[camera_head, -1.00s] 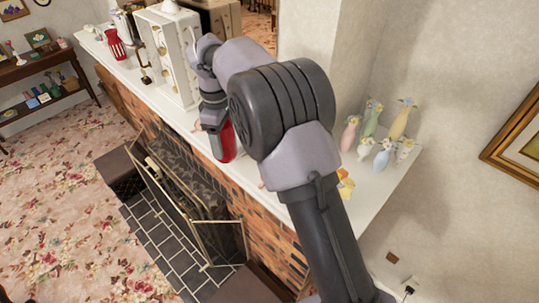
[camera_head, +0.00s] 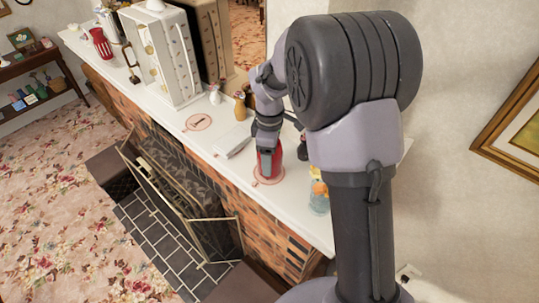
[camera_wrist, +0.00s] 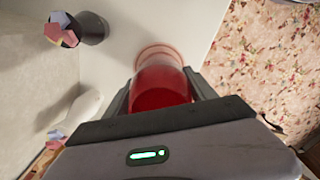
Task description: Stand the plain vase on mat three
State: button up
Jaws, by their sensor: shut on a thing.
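A plain red vase (camera_head: 276,158) is upright in my gripper (camera_head: 266,152) on the white mantel's right part. My gripper is shut on it, with one finger on each side in the wrist view (camera_wrist: 160,92). A round pinkish mat (camera_head: 268,181) lies under the vase, and its rim also shows past the vase in the wrist view (camera_wrist: 156,52). I cannot tell whether the vase touches the mat, and its number is hidden. Another round mat (camera_head: 199,123) with a single dark stroke lies bare to the left. A striped red vase (camera_head: 101,43) stands at the far left.
A glass vase with orange flowers (camera_head: 318,196) stands close to the right of my gripper. A dark vase (camera_wrist: 92,28) with flowers is nearby. A pale flat item (camera_head: 232,146) lies left of the gripper. The mantel's front edge is close.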

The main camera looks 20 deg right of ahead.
jog(key=shift+w+a+f, duration=0.1)
jog(key=shift+w, duration=0.15)
jog(key=shift+s+f, duration=0.15)
jog(key=o, duration=1.8)
jog(key=shift+o, duration=0.2)
